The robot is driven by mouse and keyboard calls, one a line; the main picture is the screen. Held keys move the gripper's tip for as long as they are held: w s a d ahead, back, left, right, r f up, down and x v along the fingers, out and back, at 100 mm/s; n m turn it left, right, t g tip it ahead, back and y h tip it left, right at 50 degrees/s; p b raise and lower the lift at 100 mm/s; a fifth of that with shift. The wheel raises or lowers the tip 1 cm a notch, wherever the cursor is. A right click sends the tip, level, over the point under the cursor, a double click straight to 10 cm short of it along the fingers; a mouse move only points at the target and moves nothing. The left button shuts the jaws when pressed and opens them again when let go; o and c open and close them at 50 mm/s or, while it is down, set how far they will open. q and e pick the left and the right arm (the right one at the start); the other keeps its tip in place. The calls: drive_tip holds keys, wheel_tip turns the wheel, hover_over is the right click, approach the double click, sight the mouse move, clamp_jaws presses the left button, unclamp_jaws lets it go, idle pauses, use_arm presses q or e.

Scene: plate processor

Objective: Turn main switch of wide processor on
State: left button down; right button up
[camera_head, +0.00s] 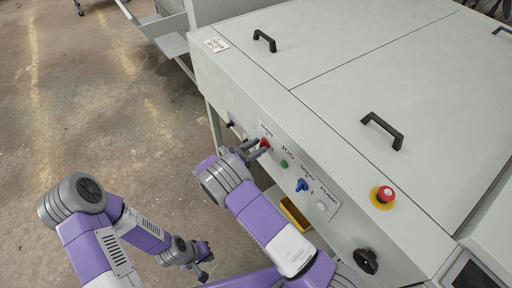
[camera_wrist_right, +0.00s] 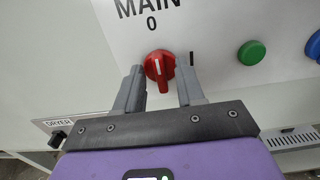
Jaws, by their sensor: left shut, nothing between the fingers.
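The main switch is a red rotary knob (camera_head: 265,143) on the white panel of the wide processor (camera_head: 240,75). In the right wrist view the knob (camera_wrist_right: 158,70) sits under the label MAIN and the mark 0. Its white line stands nearly upright, toward the 0, and the I mark is to its right. My right gripper (camera_wrist_right: 160,88) is open, with one finger on each side of the knob; it is also at the panel in the head view (camera_head: 253,150). I cannot tell whether a finger touches the knob. My left gripper (camera_head: 205,263) is shut and empty, low over the floor.
A black knob (camera_head: 365,261) is on the front. The floor at left is clear.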

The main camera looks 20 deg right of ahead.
clamp_jaws()
drive_tip(key=m+b, duration=0.3)
drive_tip(key=m, duration=0.1)
drive_tip(key=shift+s+f, duration=0.1)
drive_tip(key=shift+f, duration=0.05)
drive_tip(key=m+b, duration=0.3)
drive_tip(key=m, duration=0.2)
drive_tip(key=shift+s+f+m+b, duration=0.1)
drive_tip(key=shift+m+b, duration=0.2)
drive_tip(key=shift+b, duration=0.1)
drive_tip(key=shift+d+m+b, duration=0.1)
drive_tip(key=shift+m+b, duration=3)
drive_tip(key=shift+m, duration=1)
